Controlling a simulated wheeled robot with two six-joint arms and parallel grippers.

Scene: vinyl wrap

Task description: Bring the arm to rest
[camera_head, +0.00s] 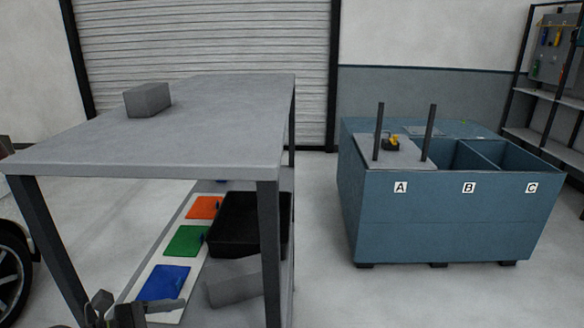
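Part of my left arm with its dark gripper (122,308) shows at the bottom left edge of the head view, in front of the grey table's near left leg. Most of the arm is cut off by the frame. I cannot tell whether the fingers are open or shut, and no held thing is clear. My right gripper is not in view.
A grey table (200,120) bears a grey block (147,100). On its lower shelf are orange (204,207), green (186,241) and blue (164,283) sheets, a black bin (240,232) and a grey box (236,285). A blue bin (440,225) labelled A, B, C stands right, across open floor.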

